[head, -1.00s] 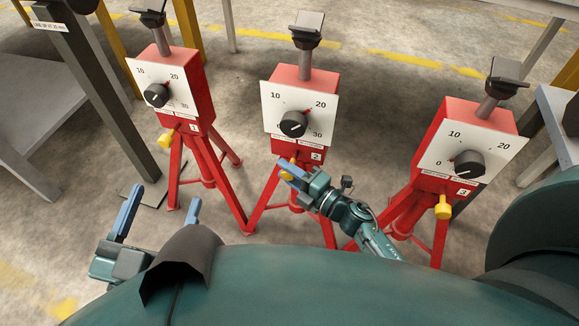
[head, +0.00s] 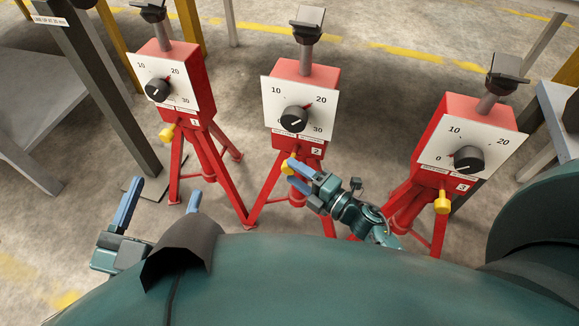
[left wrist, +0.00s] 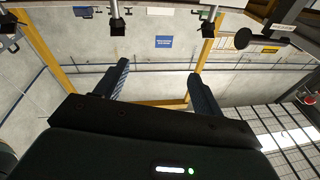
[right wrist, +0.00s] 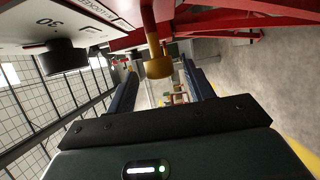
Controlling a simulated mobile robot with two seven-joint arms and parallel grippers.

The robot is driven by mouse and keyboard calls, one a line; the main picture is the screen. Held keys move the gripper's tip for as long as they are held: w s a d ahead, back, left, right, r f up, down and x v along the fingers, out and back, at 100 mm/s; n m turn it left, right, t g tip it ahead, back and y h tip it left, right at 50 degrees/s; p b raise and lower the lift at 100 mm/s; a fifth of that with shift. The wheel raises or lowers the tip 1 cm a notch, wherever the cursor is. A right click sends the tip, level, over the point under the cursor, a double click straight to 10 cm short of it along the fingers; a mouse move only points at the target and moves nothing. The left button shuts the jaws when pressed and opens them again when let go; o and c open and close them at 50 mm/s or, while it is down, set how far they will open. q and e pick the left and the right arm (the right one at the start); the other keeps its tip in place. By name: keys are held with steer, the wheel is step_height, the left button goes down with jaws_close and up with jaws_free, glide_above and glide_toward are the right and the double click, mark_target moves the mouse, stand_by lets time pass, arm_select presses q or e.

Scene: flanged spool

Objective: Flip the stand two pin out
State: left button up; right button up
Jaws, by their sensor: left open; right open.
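Stand two (head: 302,100) is the middle red tripod box, with a white dial plate, a black knob and a "2" label. Its yellow pin (head: 287,168) is below the box, partly covered by my right gripper (head: 298,172). In the right wrist view the yellow pin (right wrist: 158,67) hangs from a red part, between the spread fingers of my right gripper (right wrist: 160,72). The fingers are open; I cannot tell whether either touches the pin. My left gripper (head: 164,193) is open and empty at the lower left, away from the stands.
Stand one (head: 173,85) with its yellow pin (head: 167,133) is to the left. Stand three (head: 470,140) with its yellow pin (head: 442,202) is to the right. Red tripod legs spread across the floor. A dark post (head: 105,95) and grey table (head: 35,110) are at the left.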

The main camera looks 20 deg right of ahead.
steer(key=p+v, duration=0.1)
steer(key=v, duration=0.9)
steer(key=shift+s, duration=0.2)
steer(key=shift+s+d, duration=0.1)
